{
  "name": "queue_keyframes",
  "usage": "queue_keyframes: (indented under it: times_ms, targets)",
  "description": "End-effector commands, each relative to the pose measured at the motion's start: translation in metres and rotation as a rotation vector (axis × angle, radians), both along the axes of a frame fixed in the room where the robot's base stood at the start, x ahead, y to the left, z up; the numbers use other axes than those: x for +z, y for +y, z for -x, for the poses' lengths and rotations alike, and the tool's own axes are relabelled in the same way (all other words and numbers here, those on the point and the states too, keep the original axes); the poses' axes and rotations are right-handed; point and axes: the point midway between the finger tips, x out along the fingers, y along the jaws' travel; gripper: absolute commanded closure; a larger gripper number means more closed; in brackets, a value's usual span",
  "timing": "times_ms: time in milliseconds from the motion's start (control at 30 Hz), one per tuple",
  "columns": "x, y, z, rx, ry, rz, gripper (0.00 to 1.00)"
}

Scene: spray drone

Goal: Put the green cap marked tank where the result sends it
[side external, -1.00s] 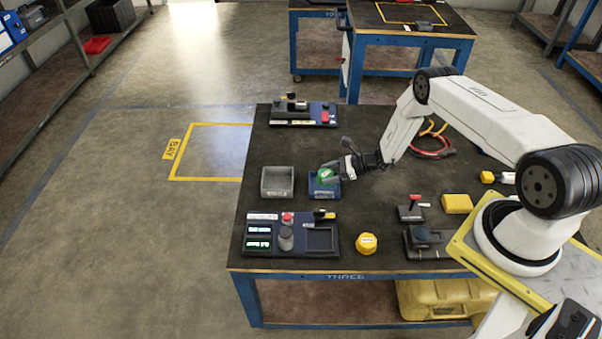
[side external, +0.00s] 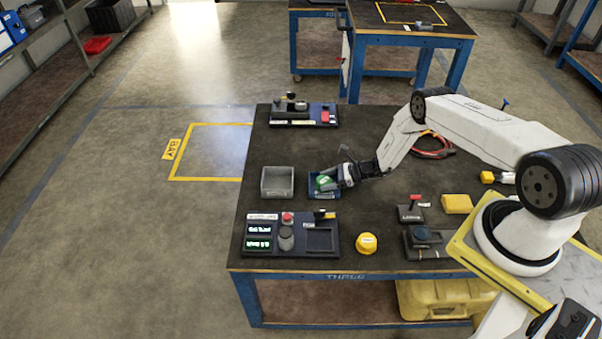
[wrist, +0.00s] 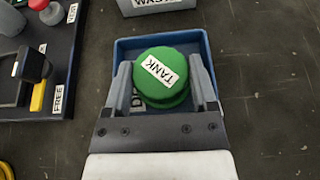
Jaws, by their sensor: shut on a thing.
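The green cap (wrist: 164,72) has a white label reading TANK. My gripper (wrist: 165,88) is shut on it, one finger on each side. In the side view the cap (side external: 323,183) is low at the blue tray (side external: 330,195), within its outline. The wrist view shows the cap over the blue tray (wrist: 122,50), with the rim around it. I cannot tell whether it touches the floor of the tray. The tray's label is mostly hidden by the cap and a finger.
A grey bin (side external: 277,182) stands left of the blue tray; its label in the wrist view (wrist: 155,5) is partly cut off. A panel (side external: 290,236) with lit displays and a red button is in front. A yellow cap (side external: 366,243) stands beside it.

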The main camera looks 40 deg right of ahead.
Motion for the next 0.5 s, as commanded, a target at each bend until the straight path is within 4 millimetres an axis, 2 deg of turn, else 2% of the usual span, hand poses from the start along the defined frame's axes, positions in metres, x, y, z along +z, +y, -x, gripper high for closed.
queue_keyframes:
  times_ms: [300, 333, 400, 500]
  targets:
    - [-0.0031, 0.0003, 0.0004, 0.000, 0.001, -0.001, 0.95]
    - [-0.0031, 0.0003, 0.0004, 0.000, 0.001, -0.001, 0.20]
    - [-0.0029, 0.0002, 0.0004, 0.000, 0.001, -0.001, 0.00]
    - [-0.0027, 0.0002, 0.0002, 0.000, 0.001, -0.001, 0.00]
